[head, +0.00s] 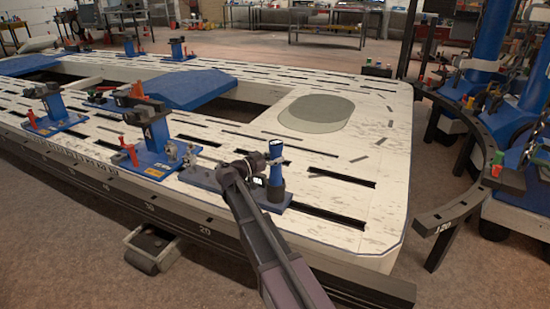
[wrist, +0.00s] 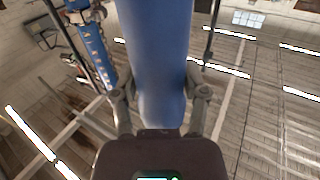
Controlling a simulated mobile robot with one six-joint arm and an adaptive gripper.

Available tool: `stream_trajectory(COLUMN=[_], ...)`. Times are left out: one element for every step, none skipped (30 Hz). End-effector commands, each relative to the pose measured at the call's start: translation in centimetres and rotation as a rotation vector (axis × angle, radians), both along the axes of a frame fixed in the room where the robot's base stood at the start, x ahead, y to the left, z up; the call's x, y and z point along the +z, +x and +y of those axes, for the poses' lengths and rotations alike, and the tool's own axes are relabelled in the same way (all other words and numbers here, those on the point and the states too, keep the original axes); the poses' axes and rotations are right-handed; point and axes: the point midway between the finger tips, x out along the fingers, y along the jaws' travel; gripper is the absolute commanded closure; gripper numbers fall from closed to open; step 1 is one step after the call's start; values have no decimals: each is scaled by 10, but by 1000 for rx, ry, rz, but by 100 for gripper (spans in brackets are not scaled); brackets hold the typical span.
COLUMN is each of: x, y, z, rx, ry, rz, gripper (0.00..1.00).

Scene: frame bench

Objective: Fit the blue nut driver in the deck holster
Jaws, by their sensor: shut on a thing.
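In the wrist view the blue handle (wrist: 158,50) fills the middle, between the two fingers of my gripper (wrist: 161,97). A dark cup, seemingly the deck holster (head: 275,193), sits right below the driver on a grey-blue plate. I cannot tell whether the driver's lower end is inside it.
A blue clamp fixture (head: 155,150) with red handles stands to the left on the slotted white deck (head: 350,195). A curved dark rail (head: 480,185) and blue machines are at the right. The deck right of the driver is clear.

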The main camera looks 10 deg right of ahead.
Motion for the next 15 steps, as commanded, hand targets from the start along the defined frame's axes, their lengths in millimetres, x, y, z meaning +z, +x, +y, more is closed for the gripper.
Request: stream_trajectory(x=[-1,-1,-2,-3,-3,-4,-4,-5,-5,-6,-6,-7,-7,-8,-8], y=[0,0,0,0,0,0,0,0,0,0,0,0,0,0,0], z=[0,0,0,0,0,0,0,0,0,0,0,0,0,0,0], rx=[0,0,0,0,0,0,0,0,0,0,0,0,0,0,0], ry=[-3,-3,-3,-3,-3,-3,-3,-3,-3,-3,-3,-3,-3,-3,-3], rz=[-1,-1,-1,-1,-1,-1,-1,-1,-1,-1,-1,-1,-1,-1,-1], gripper=[100,100,100,100,100,100,100,100,100,100,100,100,100,100,100])
